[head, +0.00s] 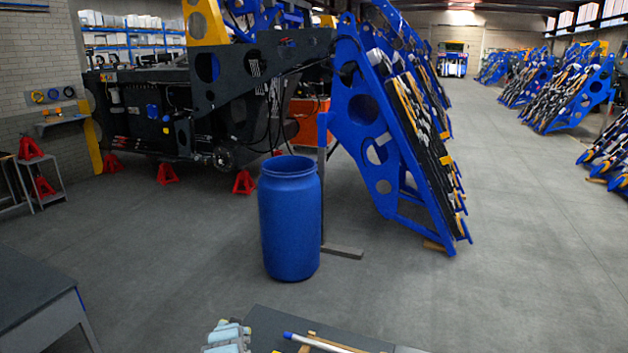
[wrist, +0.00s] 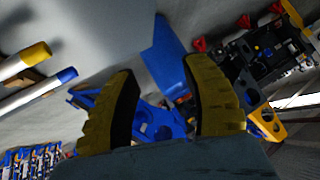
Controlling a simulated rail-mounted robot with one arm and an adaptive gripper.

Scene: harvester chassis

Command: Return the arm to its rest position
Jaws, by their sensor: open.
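My gripper (wrist: 157,67) shows in the wrist view with its two yellow ridged fingers spread apart. Nothing is between them but the distant background, where the blue barrel seems to show. The yellow fingers do not show in the head view. A pale blue jointed shape (head: 228,338) is cut off at the bottom edge of the head view; I cannot tell whether it is part of my arm. White rods with a blue end (wrist: 67,74) and a yellow end (wrist: 38,52) lie left of the fingers in the wrist view, apart from them.
A dark tabletop (head: 270,325) with a blue-tipped rod (head: 318,343) is at the bottom of the head view. A blue barrel (head: 289,225) stands beyond it. A blue rack (head: 375,140) and dark chassis (head: 150,115) stand behind. Open floor (head: 520,240) lies to the right.

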